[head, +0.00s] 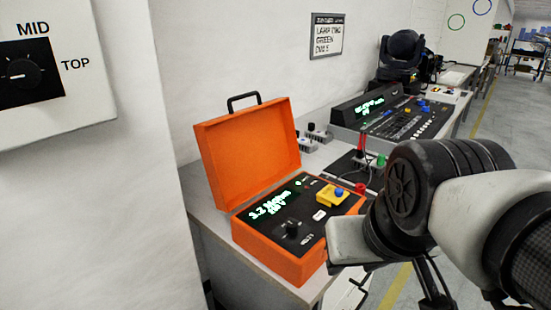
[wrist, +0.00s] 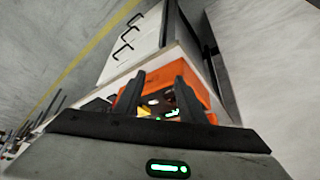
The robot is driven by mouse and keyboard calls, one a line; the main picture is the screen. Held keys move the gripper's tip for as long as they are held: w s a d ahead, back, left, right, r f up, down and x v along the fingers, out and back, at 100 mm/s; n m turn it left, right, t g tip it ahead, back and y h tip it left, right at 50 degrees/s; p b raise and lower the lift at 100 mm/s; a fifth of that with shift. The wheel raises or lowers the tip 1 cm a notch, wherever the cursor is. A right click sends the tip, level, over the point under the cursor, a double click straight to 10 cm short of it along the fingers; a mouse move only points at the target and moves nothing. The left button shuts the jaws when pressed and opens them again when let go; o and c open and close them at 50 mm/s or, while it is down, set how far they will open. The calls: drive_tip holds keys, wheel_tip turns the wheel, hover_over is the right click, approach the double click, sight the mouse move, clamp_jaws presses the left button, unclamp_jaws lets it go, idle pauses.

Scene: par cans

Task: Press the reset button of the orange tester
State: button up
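The orange tester (head: 262,248) is an open case on the bench, its lid (head: 248,150) raised at the back. Its dark panel has a lit green display (head: 270,204), a black knob (head: 292,228), a small white button (head: 319,215) and a blue button (head: 339,192) on a yellow block. The labels are too small to read, so I cannot tell which is reset. In the wrist view, the fingers of my gripper (wrist: 158,80) stand apart and empty, with the tester (wrist: 195,75) beyond them, partly hidden. In the head view, my arm covers the tester's right side.
A lighting console (head: 385,115) and a black moving-head lamp (head: 400,55) stand farther back on the bench (head: 205,215). Small grey connectors and red and green plugs lie behind the tester. A wall panel with a knob (head: 22,70) is at the left. Open floor lies right.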

clamp_jaws()
idle(1.9)
